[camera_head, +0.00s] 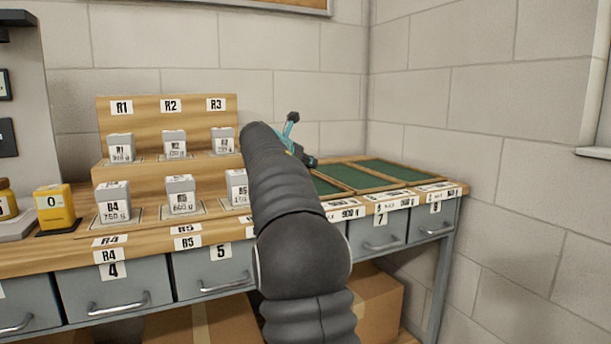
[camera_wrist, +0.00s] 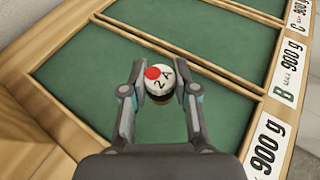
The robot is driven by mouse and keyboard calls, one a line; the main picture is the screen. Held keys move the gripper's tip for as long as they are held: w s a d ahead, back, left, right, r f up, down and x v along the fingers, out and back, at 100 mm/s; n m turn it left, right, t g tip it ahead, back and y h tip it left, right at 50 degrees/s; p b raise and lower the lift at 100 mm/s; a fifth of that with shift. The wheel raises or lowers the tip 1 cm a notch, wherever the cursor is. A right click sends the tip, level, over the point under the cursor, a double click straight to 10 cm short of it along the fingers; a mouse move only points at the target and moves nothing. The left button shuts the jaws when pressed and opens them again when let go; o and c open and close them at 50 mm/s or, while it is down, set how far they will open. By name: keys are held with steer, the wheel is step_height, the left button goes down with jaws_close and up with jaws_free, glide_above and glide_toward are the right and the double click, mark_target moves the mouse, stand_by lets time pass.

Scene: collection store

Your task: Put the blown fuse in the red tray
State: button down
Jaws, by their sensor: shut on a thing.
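My gripper (camera_wrist: 160,94) is shut on a small round thing (camera_wrist: 161,82) in the wrist view. Its white top carries a red dot and the marking 2A, and its lower side looks dark and brass-coloured. I take it for the fuse. It is held over a green-lined compartment (camera_wrist: 75,88); the height above the lining is hard to judge. In the head view my gripper (camera_head: 300,140) is partly hidden behind my arm, and the fuse cannot be seen. No red tray shows in either view.
Wood-framed green compartments (camera_head: 389,170) with 900 g labels line the right of the bench. Grey labelled blocks (camera_head: 180,195) stand on a stepped wooden rack (camera_head: 160,107) at left. A yellow block (camera_head: 54,208) is further left. A block wall closes the back and right.

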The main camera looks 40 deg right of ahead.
steer(key=shift+f+b, duration=0.5)
steer(key=shift+f, duration=1.2)
steer(key=shift+f, duration=0.1)
steer(key=c, duration=0.9)
jaws_free()
